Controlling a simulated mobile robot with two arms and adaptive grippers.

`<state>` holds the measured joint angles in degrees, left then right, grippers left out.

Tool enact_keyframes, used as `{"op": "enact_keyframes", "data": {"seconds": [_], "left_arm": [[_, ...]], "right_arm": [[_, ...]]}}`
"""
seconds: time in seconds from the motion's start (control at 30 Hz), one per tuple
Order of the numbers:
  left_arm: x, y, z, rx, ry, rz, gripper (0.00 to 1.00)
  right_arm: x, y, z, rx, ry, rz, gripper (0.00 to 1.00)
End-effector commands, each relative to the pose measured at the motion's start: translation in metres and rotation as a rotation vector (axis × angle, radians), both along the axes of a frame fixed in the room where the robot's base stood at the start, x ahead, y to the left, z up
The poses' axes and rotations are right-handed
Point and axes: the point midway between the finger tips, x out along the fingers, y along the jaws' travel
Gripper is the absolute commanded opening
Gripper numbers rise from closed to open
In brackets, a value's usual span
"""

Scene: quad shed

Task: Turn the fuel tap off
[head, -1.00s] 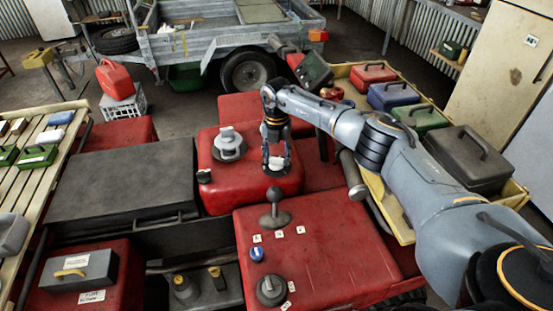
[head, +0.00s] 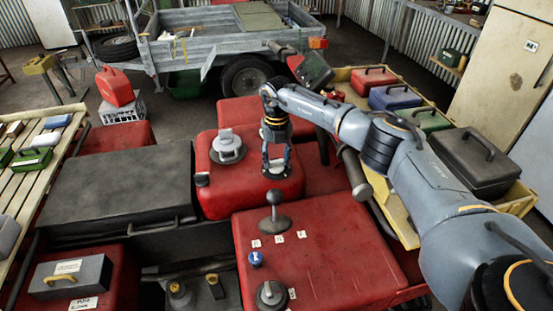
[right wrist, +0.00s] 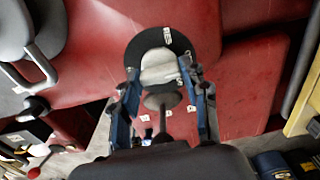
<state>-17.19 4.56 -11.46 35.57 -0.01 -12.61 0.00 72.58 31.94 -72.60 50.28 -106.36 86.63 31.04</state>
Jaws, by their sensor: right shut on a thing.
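The fuel tap is a pale grey-white knob (right wrist: 160,68) on a round black disc (right wrist: 137,52) with small white labels, set on the red bodywork. In the head view the tap's black disc (head: 276,175) shows at the edge of the red tank, partly hidden by my fingers. My right gripper (head: 276,160) reaches down over it from the right. In the right wrist view its blue-sided fingers (right wrist: 160,75) stand on either side of the knob and are shut on it. My left gripper is not in view.
A black-knobbed lever (head: 274,204) rises just in front of the tap. A grey fuel cap (head: 228,148) stands to its left. A blue knob (head: 256,258) and a rotary switch (head: 270,293) are nearer. A yellow tray (head: 519,200) with boxes lies right.

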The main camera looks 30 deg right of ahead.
Motion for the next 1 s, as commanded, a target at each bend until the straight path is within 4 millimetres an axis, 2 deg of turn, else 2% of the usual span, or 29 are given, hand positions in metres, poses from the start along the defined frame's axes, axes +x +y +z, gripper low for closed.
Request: {"op": "enact_keyframes", "data": {"seconds": [0.2,0.23,0.33,0.63,0.73,0.87,1.0], "left_arm": [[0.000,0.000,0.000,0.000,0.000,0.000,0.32],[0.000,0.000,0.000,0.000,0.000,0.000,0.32],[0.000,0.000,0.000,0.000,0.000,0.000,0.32],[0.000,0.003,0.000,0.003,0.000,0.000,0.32],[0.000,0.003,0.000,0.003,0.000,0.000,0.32],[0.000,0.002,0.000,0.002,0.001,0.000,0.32],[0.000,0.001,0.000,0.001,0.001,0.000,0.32]], "right_arm": [[0.001,0.000,0.001,0.000,-0.002,-0.001,0.14],[0.001,0.000,0.001,0.000,-0.002,-0.001,0.49],[0.000,0.000,0.001,0.000,-0.002,-0.001,0.68],[0.000,0.000,0.001,0.000,-0.001,-0.001,0.68],[0.001,0.000,0.007,0.000,-0.002,-0.001,0.68],[0.001,0.000,0.027,0.001,-0.004,0.000,0.68],[0.001,0.000,0.057,0.001,-0.005,-0.001,0.68]]}}
